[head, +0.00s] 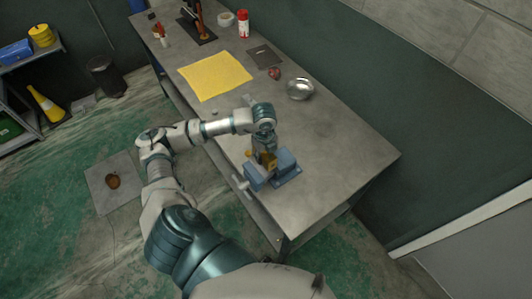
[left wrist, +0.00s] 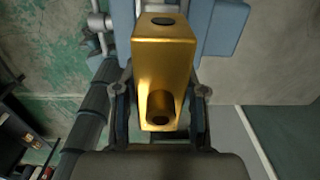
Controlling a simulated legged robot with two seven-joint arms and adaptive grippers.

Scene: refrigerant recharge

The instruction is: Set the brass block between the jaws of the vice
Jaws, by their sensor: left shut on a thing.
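The blue vice (head: 286,164) stands at the near edge of the workbench, with its grey handle toward the aisle. My left gripper (head: 264,152) points down over the vice and is shut on the brass block (head: 268,160). In the left wrist view the brass block (left wrist: 165,60) sits between the two dark fingers (left wrist: 161,110); it has a dark hole in one face and a round boss on another. The vice (left wrist: 222,30) shows behind the block. I cannot tell whether the block is between the jaws or just above them. My right gripper is not in view.
On the grey workbench (head: 335,135) lie a yellow cloth (head: 215,75), a metal bowl (head: 300,89), a dark flat pad (head: 264,56) and a small reddish item (head: 274,73). A red and white can (head: 243,23) stands farther back. The bench right of the vice is clear.

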